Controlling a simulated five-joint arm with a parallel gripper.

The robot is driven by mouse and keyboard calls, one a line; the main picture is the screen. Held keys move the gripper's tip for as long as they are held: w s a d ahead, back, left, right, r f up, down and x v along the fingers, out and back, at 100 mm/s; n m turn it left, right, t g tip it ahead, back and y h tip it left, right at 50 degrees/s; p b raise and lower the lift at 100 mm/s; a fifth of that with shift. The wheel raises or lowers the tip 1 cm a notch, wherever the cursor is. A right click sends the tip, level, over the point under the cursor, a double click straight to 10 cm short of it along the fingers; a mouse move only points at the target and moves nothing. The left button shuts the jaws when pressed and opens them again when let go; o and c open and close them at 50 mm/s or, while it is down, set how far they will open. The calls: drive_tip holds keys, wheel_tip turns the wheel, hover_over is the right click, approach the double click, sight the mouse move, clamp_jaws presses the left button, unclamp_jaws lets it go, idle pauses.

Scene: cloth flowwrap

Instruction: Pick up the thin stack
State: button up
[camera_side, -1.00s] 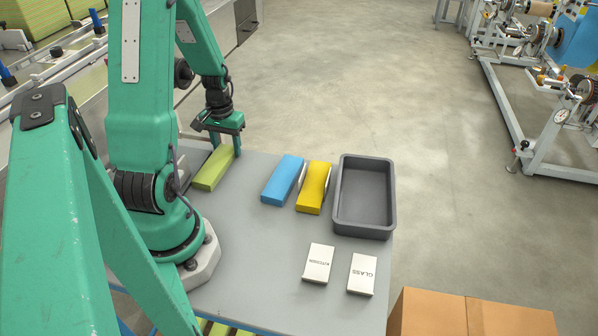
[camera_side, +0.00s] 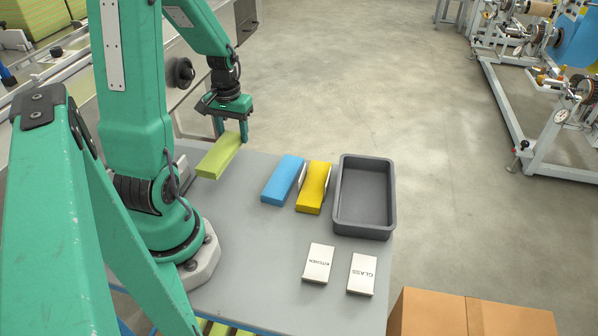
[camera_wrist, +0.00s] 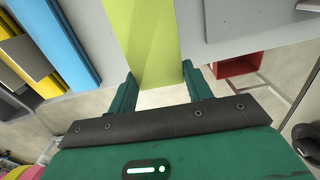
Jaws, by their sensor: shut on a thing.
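A yellow-green cloth stack (camera_side: 217,158) is gripped near its far end by my gripper (camera_side: 232,133) and appears raised a little above the grey table. In the wrist view the same stack (camera_wrist: 143,35) runs between the two fingers of my gripper (camera_wrist: 158,82). A blue stack (camera_side: 283,180) and a yellow stack (camera_side: 312,190) lie side by side on the table, to the right of my gripper.
An empty dark grey tray (camera_side: 389,210) stands right of the yellow stack. Two white labelled blocks, KITCHEN (camera_side: 318,263) and GLASS (camera_side: 361,274), lie in front. The grey table (camera_side: 250,255) is bare around its middle. A cardboard box (camera_side: 470,315) stands off the table, lower right.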

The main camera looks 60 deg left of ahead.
drive_tip(key=w+d+r, duration=0.2)
drive_tip(key=d+r, duration=0.2)
drive_tip(key=d, duration=0.3)
drive_tip(key=shift+w+d+r, duration=0.3)
drive_tip(key=shift+w+r, duration=0.05)
drive_tip(key=shift+r, duration=0.05)
drive_tip(key=shift+w, duration=0.1)
drive_tip(key=w+d+r, duration=0.1)
drive_tip(key=w+d, duration=0.4)
drive_tip(key=d, duration=0.4)
drive_tip(key=w+d+r, duration=0.2)
drive_tip(key=w+d, duration=0.3)
drive_tip(key=d, duration=0.5)
drive_tip(key=shift+d+n, duration=0.25)
drive_tip(key=shift+n, duration=0.05)
drive_tip(key=shift+a, duration=0.1)
hover_over(321, 164)
wheel_tip(321, 164, down, 7)
drive_tip(key=shift+s+f, duration=0.1)
drive_tip(key=shift+f, duration=1.9)
drive_tip(key=shift+f, duration=0.15)
